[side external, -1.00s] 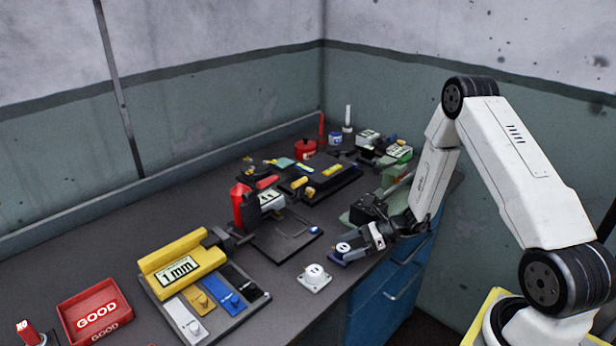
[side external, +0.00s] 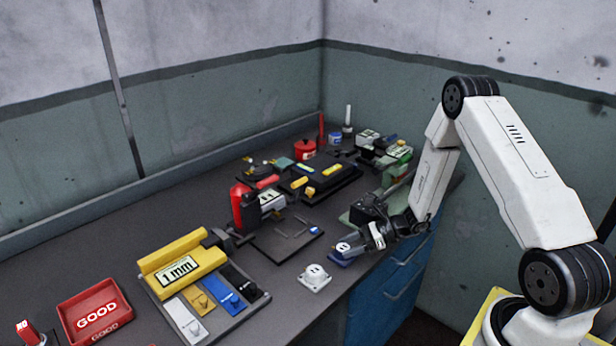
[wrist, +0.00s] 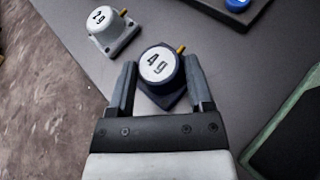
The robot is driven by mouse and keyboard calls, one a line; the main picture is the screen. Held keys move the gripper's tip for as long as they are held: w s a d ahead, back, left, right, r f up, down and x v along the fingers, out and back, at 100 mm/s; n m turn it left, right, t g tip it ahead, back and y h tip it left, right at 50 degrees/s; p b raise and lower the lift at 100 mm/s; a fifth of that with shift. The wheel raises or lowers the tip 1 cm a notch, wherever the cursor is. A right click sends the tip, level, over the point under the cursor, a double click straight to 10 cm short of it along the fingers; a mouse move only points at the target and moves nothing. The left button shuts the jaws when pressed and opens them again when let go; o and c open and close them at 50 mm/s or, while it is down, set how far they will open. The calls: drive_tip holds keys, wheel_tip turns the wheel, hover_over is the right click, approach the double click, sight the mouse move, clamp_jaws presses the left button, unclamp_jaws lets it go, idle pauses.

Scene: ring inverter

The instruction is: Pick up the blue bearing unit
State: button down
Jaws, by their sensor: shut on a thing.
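The blue bearing unit (wrist: 158,70) has a dark blue square base and a round top with a white disc marked with a 4 or similar figures. A small brass-coloured pin sticks out of its side. It stands on the table near the front edge, and in the side external view the unit (side external: 341,254) is partly covered by my gripper (side external: 358,244). In the wrist view my gripper (wrist: 160,82) has one finger on each side of the round top and is shut on it. Whether the base is clear of the table cannot be told.
A white bearing unit (side external: 314,278) stands close by; it also shows in the wrist view (wrist: 111,30). A black plate (side external: 283,243) lies behind. A yellow 1mm block (side external: 182,268) and a red GOOD tray (side external: 95,309) are farther left. The table edge is near.

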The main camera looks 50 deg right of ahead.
drive_tip(key=shift+r, duration=0.2)
drive_tip(key=shift+r, duration=0.8)
drive_tip(key=s+a+r, duration=0.2)
drive_tip(key=s+r, duration=0.9)
drive_tip(key=s, duration=0.2)
drive_tip(key=shift+s+a, duration=0.2)
drive_tip(key=shift+s, duration=0.2)
drive_tip(key=shift+w, duration=0.15)
